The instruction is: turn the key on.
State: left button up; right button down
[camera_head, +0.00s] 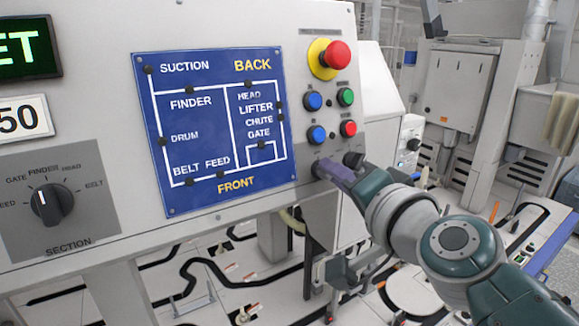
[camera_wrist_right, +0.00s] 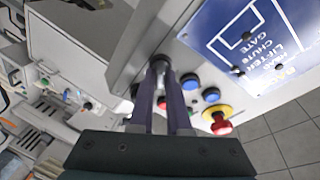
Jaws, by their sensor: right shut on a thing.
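The key (camera_wrist_right: 159,62) is a small dark piece on the lower part of the light grey panel (camera_head: 325,105). In the right wrist view it sits between the tips of my right gripper's purple-grey fingers (camera_wrist_right: 164,74). In the head view the right gripper (camera_head: 324,169) reaches the panel from the right, below the round buttons, and is shut on the key. The fingers mostly cover the key there, so its turn angle cannot be read. My left gripper is not in view.
Above the gripper are blue (camera_head: 317,134), green (camera_head: 346,97) and red (camera_head: 348,128) buttons and a red emergency stop (camera_head: 337,55) on a yellow collar. A blue diagram (camera_head: 213,120) and a SECTION selector knob (camera_head: 52,203) lie left. A grey cabinet (camera_head: 455,90) stands behind.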

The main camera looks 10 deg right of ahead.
dwell(0.3)
jog(key=c, duration=0.9)
grip_release()
jog(key=shift+s, duration=0.1)
jog(key=shift+s+d+r+p, duration=0.15)
jog(key=shift+s+d+r, duration=0.05)
jog(key=shift+s, duration=1.4)
jog(key=shift+s+d+r+p, duration=0.1)
jog(key=shift+s+d+r, duration=0.15)
jog(key=shift+s, duration=1.35)
jog(key=shift+s+d+r+p, duration=0.15)
jog(key=shift+s+d, duration=0.05)
jog(key=shift+s, duration=1.4)
